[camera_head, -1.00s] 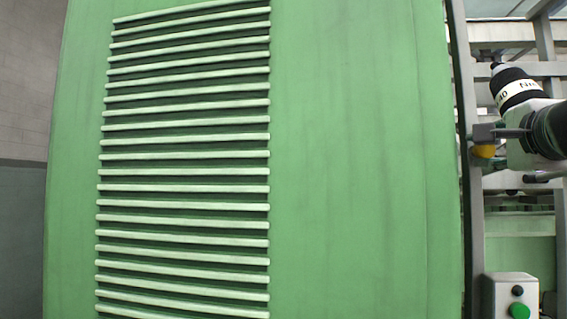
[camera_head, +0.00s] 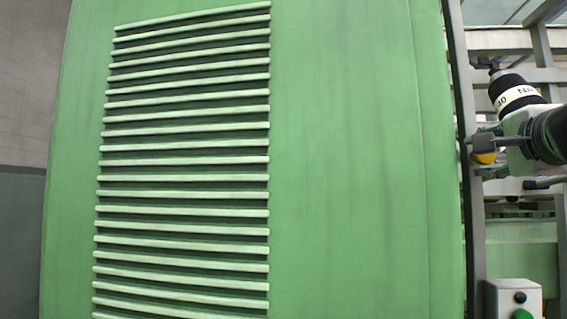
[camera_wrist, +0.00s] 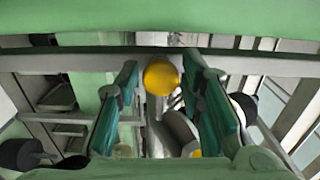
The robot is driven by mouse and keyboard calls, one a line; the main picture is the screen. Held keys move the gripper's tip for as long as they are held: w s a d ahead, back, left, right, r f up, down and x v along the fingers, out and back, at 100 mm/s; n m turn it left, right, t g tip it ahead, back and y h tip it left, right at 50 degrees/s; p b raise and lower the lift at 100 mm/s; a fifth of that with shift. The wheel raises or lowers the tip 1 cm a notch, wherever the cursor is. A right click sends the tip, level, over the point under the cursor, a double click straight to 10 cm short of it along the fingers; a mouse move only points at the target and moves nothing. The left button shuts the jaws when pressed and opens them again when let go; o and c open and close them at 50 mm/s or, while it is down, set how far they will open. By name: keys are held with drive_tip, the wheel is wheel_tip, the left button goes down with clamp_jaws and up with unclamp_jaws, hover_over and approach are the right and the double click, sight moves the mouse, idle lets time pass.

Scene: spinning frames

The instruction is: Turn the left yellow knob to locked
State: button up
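A round yellow knob (camera_wrist: 161,78) shows in the wrist view in front of a grey rail, between my two green fingers in the picture. My gripper (camera_wrist: 160,72) is open, with a gap between each finger and the knob; I cannot tell whether the fingertips reach around it in depth. In the head view the yellow knob (camera_head: 484,157) shows just below the tip of my gripper (camera_head: 484,142), partly covered by it. A smaller patch of yellow (camera_wrist: 196,153) shows lower in the wrist view. The knob's pointer and any lock marking cannot be made out.
A large green louvred cabinet (camera_head: 350,160) fills the head view's middle. A grey upright post (camera_head: 464,130) stands beside my gripper. A pale box (camera_head: 502,297) with a black and a green button is below. Dark round knobs (camera_wrist: 18,154) show at the wrist view's sides.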

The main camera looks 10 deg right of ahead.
drive_tip(key=shift+s, duration=0.1)
drive_tip(key=v, duration=1.1)
drive_tip(key=shift+s, duration=0.35)
drive_tip(key=shift+a, duration=0.15)
drive_tip(key=w+a+f+n+g+y+p, duration=0.1)
drive_tip(key=a+f+n+g+y+p, duration=0.45)
drive_tip(key=a+f+n, duration=0.65)
drive_tip(key=s+a+f+n+g+p, duration=0.1)
drive_tip(key=s+f+n+g+p, duration=0.1)
drive_tip(key=s+f+n+g, duration=0.2)
drive_tip(key=s+a+f+n+g+p, duration=0.2)
drive_tip(key=s+f+n, duration=0.3)
drive_tip(key=s+f, duration=0.3)
wheel_tip(320, 180, down, 4)
drive_tip(key=shift+s+a+r+g, duration=0.15)
drive_tip(key=shift+a+g, duration=0.2)
drive_tip(key=shift+g, duration=0.5)
drive_tip(key=shift+h, duration=0.25)
